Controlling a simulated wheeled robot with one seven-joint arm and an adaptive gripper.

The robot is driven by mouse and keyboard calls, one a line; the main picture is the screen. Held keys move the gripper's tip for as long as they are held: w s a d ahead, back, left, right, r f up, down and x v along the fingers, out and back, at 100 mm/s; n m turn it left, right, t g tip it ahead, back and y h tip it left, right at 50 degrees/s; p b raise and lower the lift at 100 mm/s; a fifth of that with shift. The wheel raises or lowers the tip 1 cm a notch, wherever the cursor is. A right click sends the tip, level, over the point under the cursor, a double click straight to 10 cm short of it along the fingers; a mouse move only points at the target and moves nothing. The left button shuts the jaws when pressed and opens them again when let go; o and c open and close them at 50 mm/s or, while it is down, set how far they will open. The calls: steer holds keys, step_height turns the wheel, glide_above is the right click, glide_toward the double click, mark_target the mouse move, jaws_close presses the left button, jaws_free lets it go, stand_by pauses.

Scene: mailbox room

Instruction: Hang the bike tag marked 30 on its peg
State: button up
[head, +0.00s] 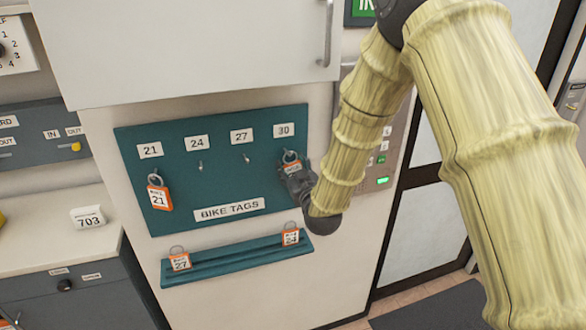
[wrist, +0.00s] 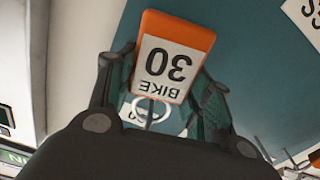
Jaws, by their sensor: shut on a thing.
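The bike tag marked 30 (wrist: 172,55), white with an orange edge, is between the fingers of my gripper (wrist: 165,72), which is shut on it. In the wrist view the tag appears upside down with its metal ring (wrist: 150,110) toward the bottom. In the head view my gripper (head: 294,176) is at the right side of the teal BIKE TAGS board (head: 222,178), just below the label 30 (head: 284,130). The tag's ring (head: 290,156) shows above my gripper there. The peg for 30 is hidden; I cannot tell whether the ring is around it.
Tag 21 (head: 159,196) hangs at the board's left. The pegs under 24 (head: 200,165) and 27 (head: 249,157) are bare. Tags 27 (head: 180,261) and 24 (head: 290,236) stand on the teal ledge (head: 238,259) below. A white cabinet (head: 190,50) juts out above the board.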

stand_by(0.3)
steer(key=o, duration=1.1)
steer(key=shift+r, duration=0.1)
steer(key=shift+s+r+p, duration=0.15)
steer(key=shift+r+p, duration=0.35)
steer(key=shift+p, duration=0.2)
steer(key=r+v, duration=0.1)
steer(key=v, duration=0.8)
steer(key=shift+s+d+f+m+t+h+b, duration=0.15)
steer(key=shift+s+d+f+m+h+b, duration=0.6)
steer(key=shift+d+f+b, duration=2.55)
steer(key=shift+s+a+f+m+t+h+b, duration=0.1)
steer(key=shift+s+f+m+h+b, duration=1)
steer(key=shift+f, duration=4.65)
steer(key=shift+s+d+f+m+t+h+b, duration=0.15)
steer(key=shift+s+d+f+m+b, duration=0.3)
steer(key=shift+d+f+b, duration=2.25)
steer(key=a+f, duration=0.1)
steer(key=f, duration=0.1)
steer(key=a+f, duration=0.1)
steer(key=shift+f, duration=0.4)
